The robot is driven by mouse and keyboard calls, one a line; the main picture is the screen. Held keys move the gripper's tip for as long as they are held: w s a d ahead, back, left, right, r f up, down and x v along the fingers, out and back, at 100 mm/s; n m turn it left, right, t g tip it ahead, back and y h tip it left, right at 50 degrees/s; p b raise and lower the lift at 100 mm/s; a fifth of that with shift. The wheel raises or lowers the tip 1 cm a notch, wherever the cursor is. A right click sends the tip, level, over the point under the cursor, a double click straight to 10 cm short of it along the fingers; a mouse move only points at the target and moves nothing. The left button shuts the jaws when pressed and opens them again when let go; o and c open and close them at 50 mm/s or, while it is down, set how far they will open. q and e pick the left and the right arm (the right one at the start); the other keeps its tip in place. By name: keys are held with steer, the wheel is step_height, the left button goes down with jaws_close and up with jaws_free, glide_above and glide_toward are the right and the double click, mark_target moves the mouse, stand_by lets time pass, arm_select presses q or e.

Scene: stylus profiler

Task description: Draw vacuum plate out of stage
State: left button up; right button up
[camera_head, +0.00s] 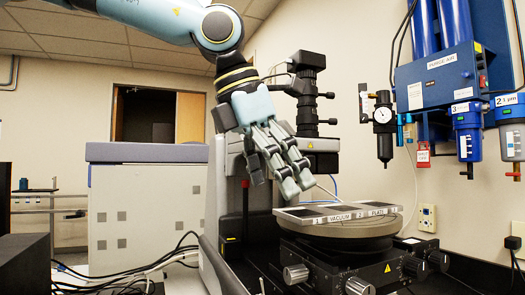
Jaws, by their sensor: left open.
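The vacuum plate (341,213) is a flat plate with white labels along its front rim, one reading "VACUUM". It lies level on top of the round stage (342,230), above a black base with silver knobs. My left gripper (291,185) reaches down from the upper left. Its fingertips are over the plate's left back edge, close to it; I cannot tell whether they touch it. The gripper is open with nothing seen between its fingers. It hides part of the profiler column behind it. My right gripper does not show.
A black microscope head (306,90) stands behind the stage, close to my left gripper. A pressure gauge (382,116) and blue filter units (467,135) hang on the right wall. A grey cabinet (146,215) stands at left, with loose black cables (150,265) in front.

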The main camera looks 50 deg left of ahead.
mark_target(286, 214)
arm_select(q)
steer(key=x, duration=0.5)
steer(key=shift+r, duration=0.1)
steer(key=c, duration=1.6)
